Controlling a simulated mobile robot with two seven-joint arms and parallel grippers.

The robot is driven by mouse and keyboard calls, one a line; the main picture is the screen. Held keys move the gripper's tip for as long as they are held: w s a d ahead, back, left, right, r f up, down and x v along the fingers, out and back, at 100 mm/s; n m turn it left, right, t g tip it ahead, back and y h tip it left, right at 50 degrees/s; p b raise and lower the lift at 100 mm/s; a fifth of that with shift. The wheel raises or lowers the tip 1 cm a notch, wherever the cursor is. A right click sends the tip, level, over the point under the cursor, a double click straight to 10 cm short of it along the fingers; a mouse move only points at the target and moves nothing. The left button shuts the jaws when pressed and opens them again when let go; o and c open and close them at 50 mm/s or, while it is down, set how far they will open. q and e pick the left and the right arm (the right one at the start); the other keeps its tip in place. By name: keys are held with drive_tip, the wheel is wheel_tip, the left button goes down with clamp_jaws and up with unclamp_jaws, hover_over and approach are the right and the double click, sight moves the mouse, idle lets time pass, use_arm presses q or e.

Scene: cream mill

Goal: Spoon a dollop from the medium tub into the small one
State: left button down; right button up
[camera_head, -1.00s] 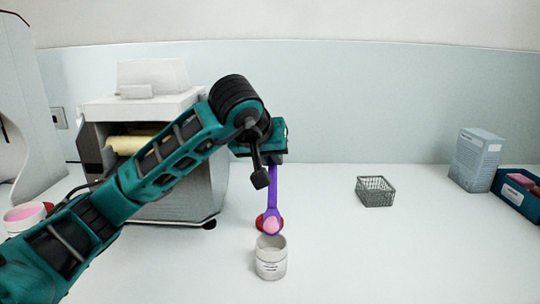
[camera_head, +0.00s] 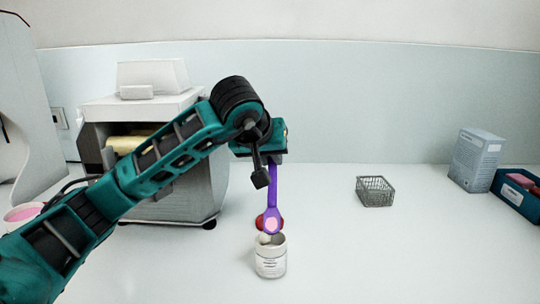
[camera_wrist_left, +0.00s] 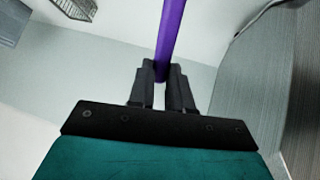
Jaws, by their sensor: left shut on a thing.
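My left gripper (camera_head: 272,158) is shut on the purple spoon (camera_head: 272,190), whose handle shows between the fingers in the left wrist view (camera_wrist_left: 171,35). The spoon hangs down, its bowl just above the small white tub (camera_head: 271,262). A pale pink patch shows on the bowl. A small whitish lump (camera_head: 264,238) shows at the tub's rim, below the bowl; I cannot tell whether it is in the tub. The wider tub with pink cream (camera_head: 22,213), apparently the medium one, stands at the far left, partly hidden by my left arm. My right gripper is not in view.
A red round thing (camera_head: 260,222) lies behind the spoon bowl. A large grey machine (camera_head: 185,190) stands behind my left arm. A wire basket (camera_head: 376,192), a blue-grey box (camera_head: 475,160) and a dark blue bin (camera_head: 515,200) are to the right. The right front counter is clear.

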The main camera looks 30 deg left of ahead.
use_arm(q)
drive_tip(key=shift+r, duration=0.1)
idle(0.5)
drive_tip(key=shift+r+p, duration=2.7)
drive_tip(key=shift+r, duration=0.25)
